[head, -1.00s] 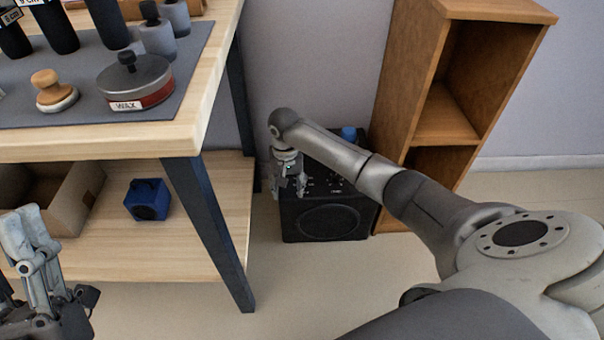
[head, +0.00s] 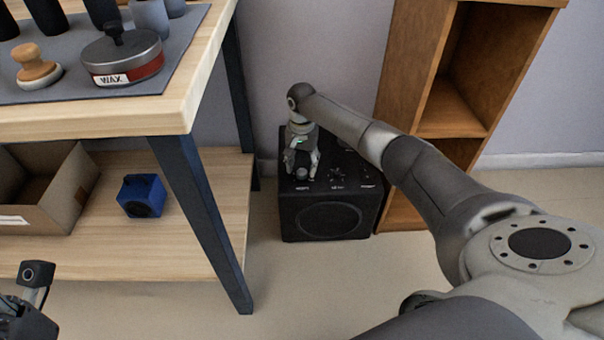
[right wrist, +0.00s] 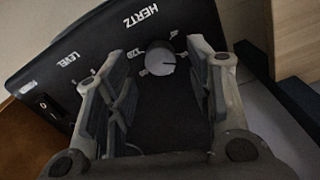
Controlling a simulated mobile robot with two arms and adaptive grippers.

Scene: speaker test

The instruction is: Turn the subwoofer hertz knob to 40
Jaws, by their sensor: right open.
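The subwoofer (head: 327,218) is a black box on the floor with its controls on top. The grey hertz knob (right wrist: 161,58) shows in the right wrist view beside the word HERTZ, with a dark pointer line toward the right. My right gripper (right wrist: 162,72) is open, its fingers on either side of the knob in that view; I see no clear contact. In the head view the right gripper (head: 301,172) points down over the left part of the subwoofer's top. My left gripper (head: 25,312) is cut off at the lower left corner, its fingertips unclear.
A wooden workbench (head: 185,108) with a dark leg (head: 205,225) stands left of the subwoofer. Its lower shelf (head: 215,185) holds a blue speaker (head: 142,196) and a cardboard box (head: 60,190). A wooden shelf unit (head: 420,70) stands close on the right.

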